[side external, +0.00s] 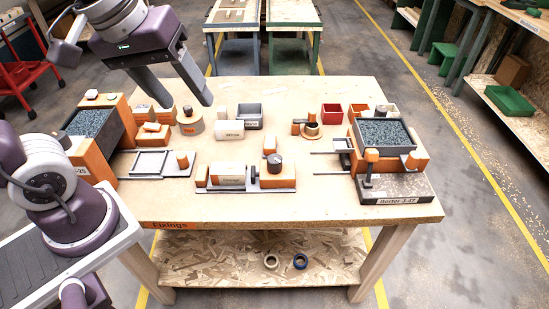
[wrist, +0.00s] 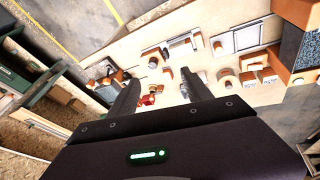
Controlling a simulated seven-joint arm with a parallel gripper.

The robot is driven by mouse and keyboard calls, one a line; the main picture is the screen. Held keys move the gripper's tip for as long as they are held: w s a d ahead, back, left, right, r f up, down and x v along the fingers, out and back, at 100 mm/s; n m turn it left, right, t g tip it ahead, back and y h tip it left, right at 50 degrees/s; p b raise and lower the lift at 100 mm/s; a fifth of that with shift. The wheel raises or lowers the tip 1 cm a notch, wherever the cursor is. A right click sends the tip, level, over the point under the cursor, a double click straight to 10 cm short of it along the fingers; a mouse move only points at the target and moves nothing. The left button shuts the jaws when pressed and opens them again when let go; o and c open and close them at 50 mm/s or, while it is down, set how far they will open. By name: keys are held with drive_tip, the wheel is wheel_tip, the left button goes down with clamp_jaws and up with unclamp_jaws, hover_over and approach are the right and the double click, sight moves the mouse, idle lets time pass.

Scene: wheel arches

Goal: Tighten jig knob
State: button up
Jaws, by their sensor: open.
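The jig (side external: 246,178) lies near the front middle of the table in the side view. It has orange end blocks, a pale cylinder (side external: 231,173) between them and a dark round knob (side external: 274,163) at its right end. I cannot tell how tight the knob is. My gripper (side external: 187,104) is open and empty, high above the back left of the table, well apart from the jig. In the wrist view my gripper (wrist: 160,80) has its fingers spread.
An orange-sided bin of grey granules (side external: 93,128) stands at the left table edge, a similar one (side external: 384,133) at the right. A grey box (side external: 249,115), a red box (side external: 332,112) and small blocks stand behind the jig. The table's front strip is clear.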

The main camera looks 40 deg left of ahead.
drive_tip(key=w+f+n+g, duration=0.2)
drive_tip(key=w+f+n, duration=0.4)
drive_tip(key=w+n, duration=0.4)
drive_tip(key=n+g, duration=0.2)
drive_tip(key=n, duration=0.8)
hover_over(275, 158)
wheel_tip(275, 158, down, 15)
drive_tip(key=shift+s+r, duration=0.1)
drive_tip(key=shift+r, duration=0.1)
drive_tip(key=shift+n, duration=0.3)
wheel_tip(275, 158, down, 8)
drive_tip(key=shift+r, duration=0.15)
clamp_jaws()
